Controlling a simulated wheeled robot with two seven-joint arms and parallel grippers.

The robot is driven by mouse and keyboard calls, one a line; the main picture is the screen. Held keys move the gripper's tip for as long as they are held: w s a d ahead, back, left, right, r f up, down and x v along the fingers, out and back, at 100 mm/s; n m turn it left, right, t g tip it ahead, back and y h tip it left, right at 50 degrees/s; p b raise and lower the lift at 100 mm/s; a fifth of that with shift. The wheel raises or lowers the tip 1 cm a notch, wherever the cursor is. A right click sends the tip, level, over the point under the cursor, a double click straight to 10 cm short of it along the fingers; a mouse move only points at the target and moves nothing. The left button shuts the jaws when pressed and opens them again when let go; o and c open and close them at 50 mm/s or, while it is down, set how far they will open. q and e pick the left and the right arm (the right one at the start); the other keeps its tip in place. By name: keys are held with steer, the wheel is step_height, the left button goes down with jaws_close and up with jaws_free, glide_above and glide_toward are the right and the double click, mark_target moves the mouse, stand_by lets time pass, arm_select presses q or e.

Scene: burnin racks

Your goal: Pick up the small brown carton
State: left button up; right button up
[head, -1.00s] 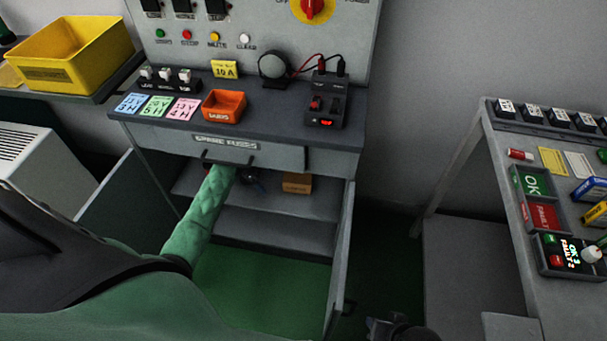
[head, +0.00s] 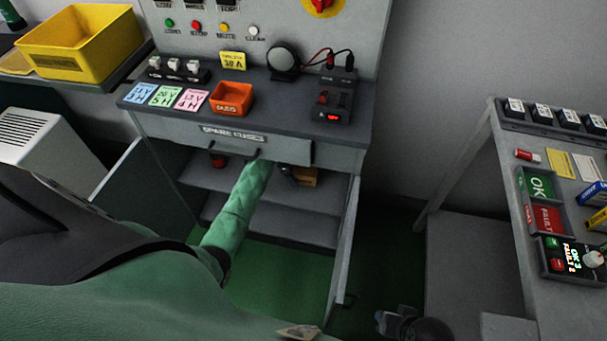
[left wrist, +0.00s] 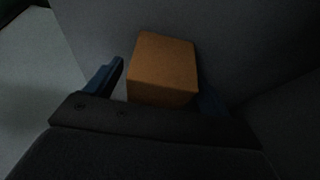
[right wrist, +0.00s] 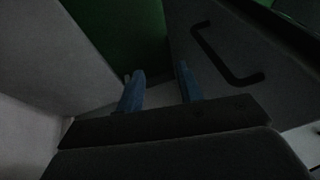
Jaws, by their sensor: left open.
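The small brown carton (head: 306,177) stands on the upper shelf inside the open cabinet under the bench, partly hidden by my left gripper. In the left wrist view the carton (left wrist: 162,66) lies between the fingers of my left gripper (left wrist: 160,90). That gripper is open; one finger is left of the carton with a gap, the other is close at its right side, partly hidden by it. Whether that finger touches is unclear. My right gripper (right wrist: 160,88) is open and empty, low by the right cabinet door; it also shows in the head view (head: 385,322).
A drawer front (head: 225,140) with handles overhangs the shelf (head: 195,178). A red item (head: 217,161) sits on the shelf's left. The cabinet doors stand open at left (head: 125,185) and right (head: 346,245). A side table (head: 505,215) stands at the right.

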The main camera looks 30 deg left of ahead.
arm_select(q)
steer(key=shift+w+d, duration=0.15)
steer(key=shift+d, duration=0.45)
steer(key=shift+w+d, duration=0.15)
steer(key=shift+d, duration=0.4)
steer(key=shift+f, duration=0.6)
steer(key=c, duration=1.2)
steer(key=shift+r, duration=0.1)
